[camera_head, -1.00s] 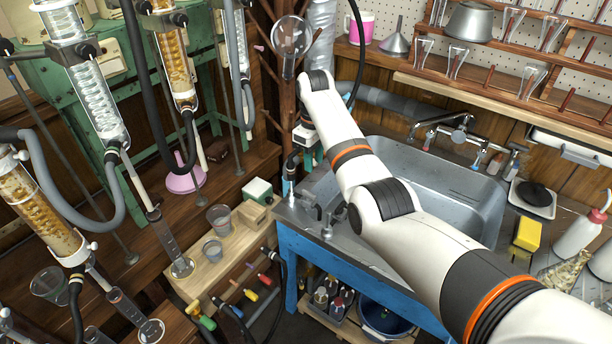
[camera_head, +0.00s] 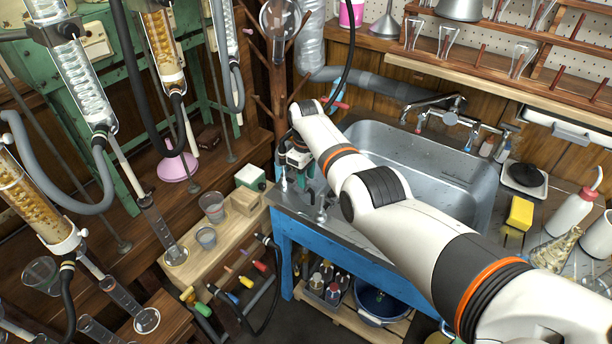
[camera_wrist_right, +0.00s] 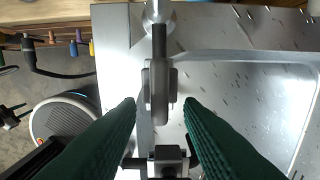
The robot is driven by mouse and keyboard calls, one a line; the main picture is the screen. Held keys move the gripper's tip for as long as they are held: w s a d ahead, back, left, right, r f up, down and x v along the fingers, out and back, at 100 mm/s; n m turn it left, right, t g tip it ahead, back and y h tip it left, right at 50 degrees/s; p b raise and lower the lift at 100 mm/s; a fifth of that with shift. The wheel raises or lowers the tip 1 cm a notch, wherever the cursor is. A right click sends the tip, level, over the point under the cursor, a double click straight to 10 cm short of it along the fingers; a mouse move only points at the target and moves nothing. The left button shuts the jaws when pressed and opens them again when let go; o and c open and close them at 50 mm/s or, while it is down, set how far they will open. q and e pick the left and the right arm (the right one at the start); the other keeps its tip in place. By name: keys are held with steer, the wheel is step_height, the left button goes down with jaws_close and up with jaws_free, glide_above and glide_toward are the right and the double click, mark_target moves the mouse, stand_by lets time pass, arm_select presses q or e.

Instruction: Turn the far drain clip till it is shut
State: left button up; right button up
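My right gripper (camera_head: 293,160) is over the left end of the metal sink counter, and its dark fingers point down. In the right wrist view its two ribbed dark green fingers (camera_wrist_right: 160,105) are apart. A grey block with a dark rod (camera_wrist_right: 159,85) shows between and beyond the fingertips; contact cannot be told. Small metal fittings stand on the counter: one (camera_head: 284,184) close below the gripper and another (camera_head: 322,212) nearer the front. I cannot tell for sure which part is the far drain clip, or whether it is shut. My left gripper is not in view.
The sink basin (camera_head: 440,160) lies right of the gripper. Glass columns with hoses (camera_head: 85,75) hang at the left. A wooden bench (camera_head: 230,232) with beakers stands left of the blue sink frame (camera_head: 330,255). A round grey device (camera_wrist_right: 62,118) is at the lower left in the wrist view.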

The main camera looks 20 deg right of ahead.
jaws_close()
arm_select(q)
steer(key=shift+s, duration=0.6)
